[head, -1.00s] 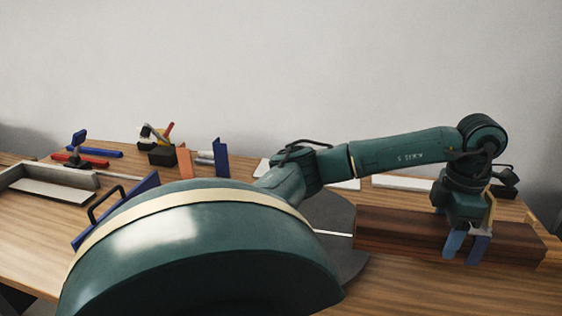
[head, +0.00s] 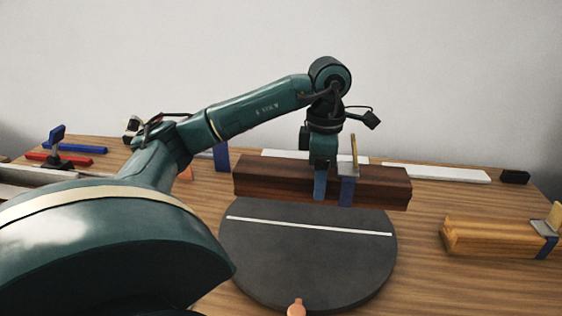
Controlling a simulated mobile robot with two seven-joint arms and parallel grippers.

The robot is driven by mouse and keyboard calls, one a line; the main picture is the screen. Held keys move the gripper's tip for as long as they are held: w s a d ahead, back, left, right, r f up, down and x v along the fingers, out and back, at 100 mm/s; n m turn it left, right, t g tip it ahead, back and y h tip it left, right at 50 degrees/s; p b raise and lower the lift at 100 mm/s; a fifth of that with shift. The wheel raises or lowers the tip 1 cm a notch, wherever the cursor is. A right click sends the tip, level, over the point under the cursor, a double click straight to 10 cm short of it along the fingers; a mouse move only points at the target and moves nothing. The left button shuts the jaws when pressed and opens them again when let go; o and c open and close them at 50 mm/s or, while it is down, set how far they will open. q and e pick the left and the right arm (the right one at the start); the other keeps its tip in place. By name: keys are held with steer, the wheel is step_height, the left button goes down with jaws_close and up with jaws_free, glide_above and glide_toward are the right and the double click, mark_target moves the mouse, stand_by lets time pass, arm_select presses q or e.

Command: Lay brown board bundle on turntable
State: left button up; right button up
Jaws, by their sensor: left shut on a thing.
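The brown board bundle (head: 265,174) is a long dark block lying crosswise in the middle of the head view. My left gripper (head: 334,189) is shut on it, right of its middle, with blue fingers down its near face. The bundle shows over the far edge of the turntable (head: 310,262), a dark grey disc with a white stripe across it. The bundle hides the disc's far rim, and I cannot tell whether it touches the disc. My right gripper is not in view.
A lighter wooden bundle (head: 485,237) with a blue band lies at the right. White strips (head: 450,174) lie at the back, near a small black block (head: 514,177). Blue (head: 82,148) and red bars lie at the far left. An orange knob (head: 296,308) is at the disc's near edge.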

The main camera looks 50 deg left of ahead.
arm_select(q)
steer(key=shift+s+a+r, duration=0.1)
steer(key=shift+s+a, duration=0.35)
steer(key=shift+a, duration=0.25)
glide_toward(307, 226)
steer(key=shift+f, duration=1.1)
steer(key=shift+f+b, duration=0.3)
steer(key=shift+f, duration=1)
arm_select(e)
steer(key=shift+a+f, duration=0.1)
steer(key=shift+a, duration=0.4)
arm_select(q)
steer(key=shift+f, duration=0.15)
steer(key=o, duration=1.4)
steer(key=shift+c, duration=0.2)
steer(key=o, duration=0.4)
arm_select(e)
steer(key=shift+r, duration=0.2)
